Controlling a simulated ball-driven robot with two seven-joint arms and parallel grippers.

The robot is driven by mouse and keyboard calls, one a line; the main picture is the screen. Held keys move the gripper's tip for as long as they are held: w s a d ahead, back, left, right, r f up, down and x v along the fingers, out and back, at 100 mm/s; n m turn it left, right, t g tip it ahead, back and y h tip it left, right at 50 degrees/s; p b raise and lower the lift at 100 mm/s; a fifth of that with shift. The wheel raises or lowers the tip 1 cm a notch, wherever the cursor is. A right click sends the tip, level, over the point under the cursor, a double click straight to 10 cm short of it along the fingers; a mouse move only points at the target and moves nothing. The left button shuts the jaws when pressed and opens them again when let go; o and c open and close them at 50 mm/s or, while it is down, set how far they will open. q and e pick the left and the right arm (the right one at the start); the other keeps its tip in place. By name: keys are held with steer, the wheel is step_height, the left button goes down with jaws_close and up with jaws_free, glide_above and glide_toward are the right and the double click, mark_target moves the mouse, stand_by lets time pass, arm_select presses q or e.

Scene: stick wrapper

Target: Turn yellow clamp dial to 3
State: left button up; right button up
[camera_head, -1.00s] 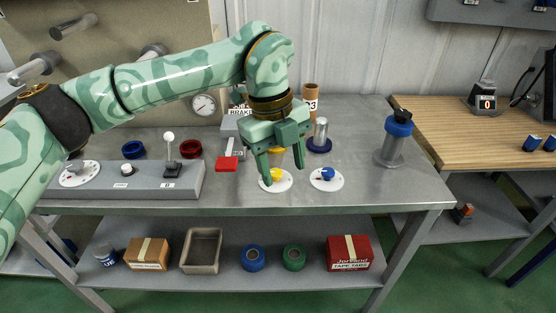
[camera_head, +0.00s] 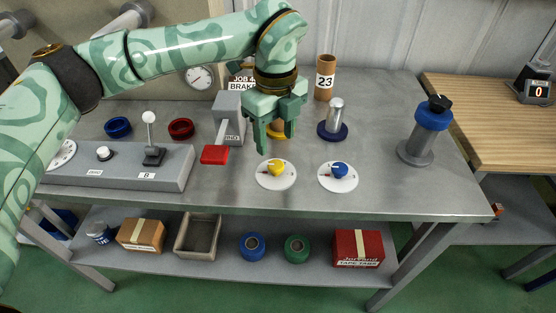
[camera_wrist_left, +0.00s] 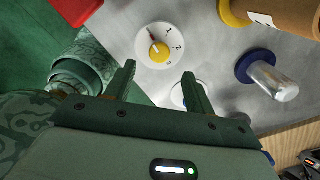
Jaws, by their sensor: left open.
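The yellow clamp dial (camera_head: 277,168) is a yellow knob on a white round plate on the grey bench. In the left wrist view the dial (camera_wrist_left: 160,52) has a red pointer mark toward the upper left, and its numbers run down the plate's right side. The pointer is not at a number I can read there. My left gripper (camera_head: 276,143) is open and empty, its fingers pointing down just behind the dial in the head view. In the wrist view the left gripper's fingertips (camera_wrist_left: 158,73) lie below the dial, apart from it. My right gripper is not in view.
A similar blue dial (camera_head: 340,170) sits to the right. A red pad (camera_head: 215,154) is to the left. A metal cylinder on a blue base (camera_head: 334,128) and a cardboard tube (camera_head: 325,78) stand behind. A blue-topped post (camera_head: 425,130) stands far right. Bench front is clear.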

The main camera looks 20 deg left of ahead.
mark_target(276, 164)
arm_select(q)
step_height(276, 164, down, 7)
steer(key=shift+b, duration=1)
steer(key=c, duration=1)
